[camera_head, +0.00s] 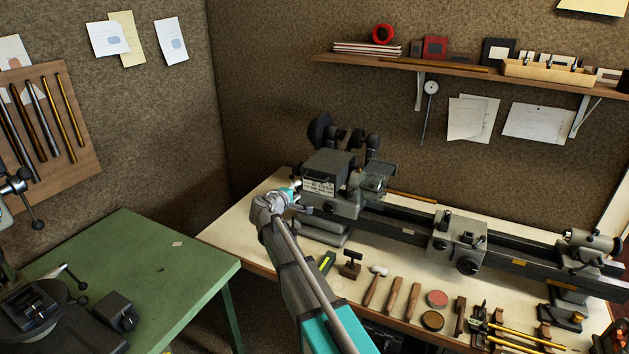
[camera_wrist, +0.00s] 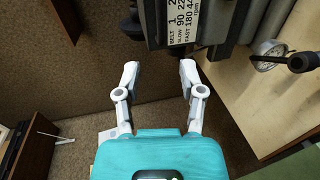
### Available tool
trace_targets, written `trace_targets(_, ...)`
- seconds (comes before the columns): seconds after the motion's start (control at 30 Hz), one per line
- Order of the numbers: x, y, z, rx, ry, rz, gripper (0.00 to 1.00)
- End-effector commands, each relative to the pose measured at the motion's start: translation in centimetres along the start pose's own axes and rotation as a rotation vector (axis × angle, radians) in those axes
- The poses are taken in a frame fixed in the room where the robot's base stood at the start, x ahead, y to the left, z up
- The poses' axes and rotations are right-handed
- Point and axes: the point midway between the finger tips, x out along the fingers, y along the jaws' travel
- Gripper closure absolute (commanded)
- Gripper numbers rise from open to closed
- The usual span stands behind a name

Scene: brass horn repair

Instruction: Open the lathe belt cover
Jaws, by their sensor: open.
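The lathe (camera_head: 450,230) stands on the pale bench. Its dark headstock box with the belt cover (camera_head: 335,162) is at the left end, and the cover looks closed. A white speed plate (camera_head: 319,186) is on the box's front; it also shows in the wrist view (camera_wrist: 186,20), with belt and speed figures. My gripper (camera_head: 292,191) is at the left front of the headstock, close to the plate. In the wrist view my gripper (camera_wrist: 159,70) has its two pale fingers spread with nothing between them. The dark headstock edge lies just beyond the fingertips. Contact cannot be told.
Hand tools, a hammer (camera_head: 374,285) and round tins (camera_head: 437,299) lie along the bench front. A green table (camera_head: 130,275) with a dark machine stands at left. A shelf (camera_head: 460,66) is on the wall above. A round dial (camera_wrist: 268,55) shows in the wrist view.

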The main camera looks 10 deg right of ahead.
Motion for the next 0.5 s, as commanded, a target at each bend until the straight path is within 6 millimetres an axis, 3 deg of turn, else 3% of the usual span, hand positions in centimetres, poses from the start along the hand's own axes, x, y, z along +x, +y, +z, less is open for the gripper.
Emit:
trace_targets(0.27,1.9,-0.1,-0.1,0.001,-0.002,-0.001,0.49)
trace_targets(0.5,5.2,-0.1,-0.2,0.001,-0.002,0.000,0.49)
